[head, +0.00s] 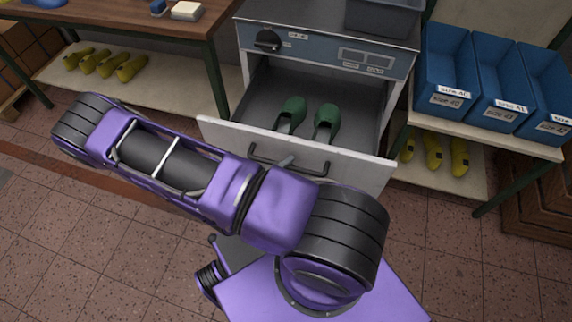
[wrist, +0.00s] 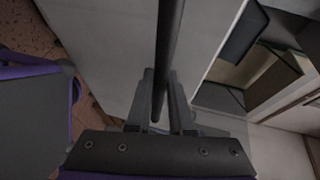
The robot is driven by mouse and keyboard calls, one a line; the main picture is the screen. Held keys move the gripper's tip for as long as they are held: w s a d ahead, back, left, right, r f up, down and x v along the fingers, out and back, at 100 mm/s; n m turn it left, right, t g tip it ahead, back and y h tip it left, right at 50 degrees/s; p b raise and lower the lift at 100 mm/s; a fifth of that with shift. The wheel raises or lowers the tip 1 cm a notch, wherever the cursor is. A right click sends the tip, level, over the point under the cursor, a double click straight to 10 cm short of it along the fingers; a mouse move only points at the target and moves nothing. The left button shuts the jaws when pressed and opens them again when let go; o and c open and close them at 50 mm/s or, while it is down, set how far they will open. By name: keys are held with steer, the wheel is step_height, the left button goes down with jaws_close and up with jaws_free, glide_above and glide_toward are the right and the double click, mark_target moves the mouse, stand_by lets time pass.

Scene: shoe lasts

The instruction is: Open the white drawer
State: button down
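The white drawer (head: 330,151) is pulled out of its cabinet, and its inside shows from above. Two green shoe lasts (head: 292,113) stand in it. The drawer's dark bar handle (head: 262,158) is on its front face. In the wrist view the handle (wrist: 170,30) runs between the two fingers of my gripper (wrist: 161,78), which look closed on it from both sides. The white drawer front (wrist: 110,45) fills much of that view. In the head view my purple arm hides most of the gripper.
The cabinet (head: 325,55) has a dark knob, with a grey bin (head: 384,17) on top. Blue bins (head: 444,68) stand on a right shelf above yellow lasts (head: 433,150). A wooden bench (head: 120,25) is at left. Tiled floor (head: 70,240) is clear in front.

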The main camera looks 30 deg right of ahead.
steer(key=c, duration=0.8)
jaws_free()
steer(key=v, duration=1.7)
steer(key=shift+a, duration=0.2)
steer(key=shift+r, duration=0.1)
